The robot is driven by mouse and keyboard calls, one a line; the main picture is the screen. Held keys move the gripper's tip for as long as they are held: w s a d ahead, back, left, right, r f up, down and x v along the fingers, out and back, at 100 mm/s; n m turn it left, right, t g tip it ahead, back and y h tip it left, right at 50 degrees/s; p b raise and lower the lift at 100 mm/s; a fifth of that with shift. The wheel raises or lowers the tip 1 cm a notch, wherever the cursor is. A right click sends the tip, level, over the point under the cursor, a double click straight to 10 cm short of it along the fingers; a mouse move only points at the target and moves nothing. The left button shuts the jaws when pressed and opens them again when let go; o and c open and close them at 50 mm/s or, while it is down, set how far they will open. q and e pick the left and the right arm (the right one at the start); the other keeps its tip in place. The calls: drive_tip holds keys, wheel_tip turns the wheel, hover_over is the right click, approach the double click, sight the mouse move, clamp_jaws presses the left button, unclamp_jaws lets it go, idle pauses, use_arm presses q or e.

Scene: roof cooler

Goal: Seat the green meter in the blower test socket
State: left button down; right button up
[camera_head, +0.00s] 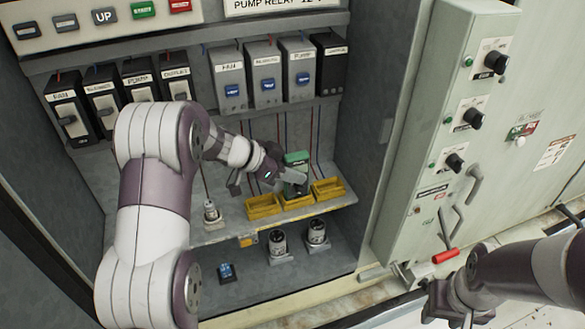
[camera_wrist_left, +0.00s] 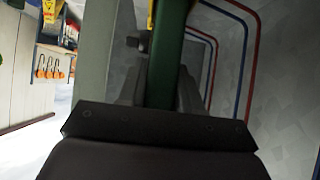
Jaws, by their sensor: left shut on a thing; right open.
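The green meter (camera_head: 296,158) stands over the middle yellow bin on the cabinet shelf, partly covered by my left gripper (camera_head: 284,176). My left gripper is shut on it. In the left wrist view the green meter (camera_wrist_left: 165,55) runs upright between the fingers, above the dark gripper body, and its far end is cut off. I cannot pick out the blower test socket for sure; no label for it is legible. My right gripper (camera_head: 447,304) is open and empty at the lower right, in front of the cabinet.
Yellow bins (camera_head: 263,206) line the shelf (camera_head: 225,232). A small white-topped fitting (camera_head: 211,211) stands left of them. Two round black-and-white parts (camera_head: 278,243) (camera_head: 317,232) and a blue item (camera_head: 226,271) sit below. Labelled relays (camera_head: 228,80) hang above. A knob panel (camera_head: 440,140) borders the right.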

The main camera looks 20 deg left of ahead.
use_arm(q)
drive_tip(key=shift+f, duration=0.15)
idle(0.6)
drive_tip(key=c, duration=0.7)
unclamp_jaws()
drive_tip(key=shift+f, duration=0.1)
